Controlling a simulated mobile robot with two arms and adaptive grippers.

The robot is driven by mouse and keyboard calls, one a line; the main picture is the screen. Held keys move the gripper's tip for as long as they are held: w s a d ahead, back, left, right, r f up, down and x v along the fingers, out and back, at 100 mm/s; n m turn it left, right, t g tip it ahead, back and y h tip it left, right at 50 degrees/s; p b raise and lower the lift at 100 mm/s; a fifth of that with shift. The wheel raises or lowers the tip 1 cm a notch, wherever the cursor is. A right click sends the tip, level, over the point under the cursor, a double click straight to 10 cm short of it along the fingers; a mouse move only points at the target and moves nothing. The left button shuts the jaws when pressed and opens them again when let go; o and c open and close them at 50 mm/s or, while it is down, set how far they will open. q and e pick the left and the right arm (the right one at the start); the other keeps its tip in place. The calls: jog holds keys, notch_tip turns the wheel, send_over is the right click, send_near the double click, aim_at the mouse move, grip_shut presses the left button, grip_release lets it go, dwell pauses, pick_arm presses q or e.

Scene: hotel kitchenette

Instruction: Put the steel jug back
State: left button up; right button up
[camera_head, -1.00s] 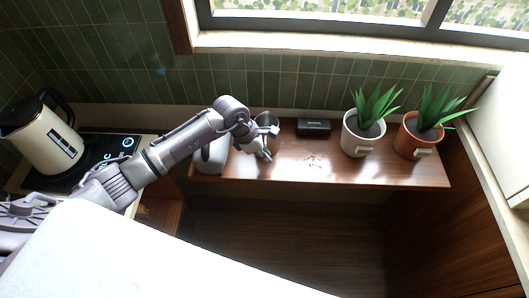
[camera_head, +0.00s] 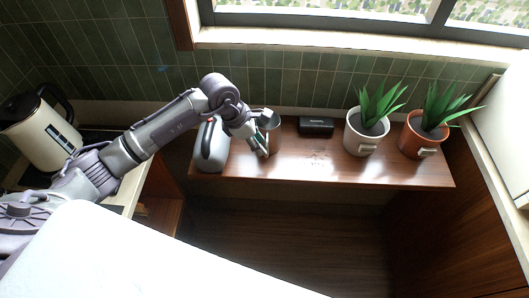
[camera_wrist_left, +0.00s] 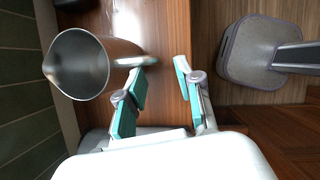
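The steel jug (camera_head: 274,141) stands upright on the wooden shelf, partly hidden behind my left gripper in the head view. In the left wrist view I look into its open round top (camera_wrist_left: 82,64), with the spout at the left and the handle (camera_wrist_left: 134,61) pointing right. My left gripper (camera_head: 261,138) is on the near left side of the jug. Its fingers (camera_wrist_left: 162,72) are spread apart in the wrist view. The handle's end shows just beyond the fingertips, close to the left finger; whether they touch I cannot tell. My right gripper is not in view.
On the wooden shelf (camera_head: 310,165), a grey container with a handle (camera_head: 211,150) stands left of the jug. A black box (camera_head: 316,125), a white-potted plant (camera_head: 361,140) and an orange-potted plant (camera_head: 419,140) stand to the right. A cream kettle (camera_head: 42,135) is at far left.

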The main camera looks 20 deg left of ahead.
pick_arm(q)
jog(key=b+v, duration=0.1)
jog(key=v, duration=0.5)
jog(key=shift+r+b, duration=0.2)
jog(key=shift+b, duration=0.1)
dwell(0.3)
